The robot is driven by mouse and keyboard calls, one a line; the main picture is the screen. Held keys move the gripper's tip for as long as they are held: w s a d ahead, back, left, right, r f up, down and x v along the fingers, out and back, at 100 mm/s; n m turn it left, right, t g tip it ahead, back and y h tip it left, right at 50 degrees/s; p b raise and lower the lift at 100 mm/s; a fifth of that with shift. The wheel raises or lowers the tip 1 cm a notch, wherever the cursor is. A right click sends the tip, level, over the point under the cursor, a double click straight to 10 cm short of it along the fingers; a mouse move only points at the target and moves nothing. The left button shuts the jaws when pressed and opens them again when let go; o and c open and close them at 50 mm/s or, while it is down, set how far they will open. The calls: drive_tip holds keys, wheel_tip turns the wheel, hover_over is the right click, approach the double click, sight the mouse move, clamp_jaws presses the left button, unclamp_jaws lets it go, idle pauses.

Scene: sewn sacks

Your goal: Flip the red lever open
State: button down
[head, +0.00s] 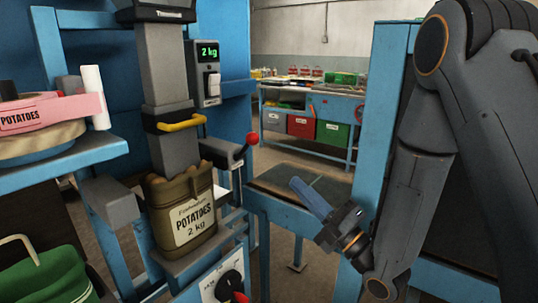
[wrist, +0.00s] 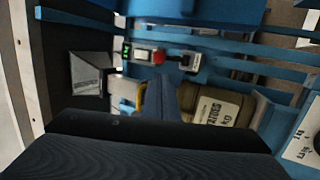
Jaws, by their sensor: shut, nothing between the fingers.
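The red lever shows as a red ball knob (head: 251,138) on a short dark arm. It stands up and to the right from a grey bracket beside the chute, above the filled sack. In the wrist view the red knob (wrist: 141,54) shows beyond my fingers. My gripper (head: 297,185) is right of and below the knob, apart from it, with its blue fingers shut and empty. In the wrist view the shut fingers (wrist: 160,84) point towards the machine. The potato sack (head: 182,210) stands upright under the chute; it also shows in the wrist view (wrist: 221,106).
A yellow handle (head: 181,122) crosses the grey chute (head: 166,80). A scale display (head: 208,51) reads 2 kg. A blue shelf (head: 80,158) with pink potato labels is at left. A white dial panel (head: 222,280) is below. A blue post (head: 385,110) stands near my arm.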

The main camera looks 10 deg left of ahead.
drive_tip(key=p, duration=0.5)
approach(256, 143)
drive_tip(key=x, duration=0.5)
drive_tip(key=shift+r, duration=0.1)
drive_tip(key=shift+w+a+r, duration=0.15)
drive_tip(key=shift+w+a, duration=0.3)
drive_tip(key=shift+a, duration=0.1)
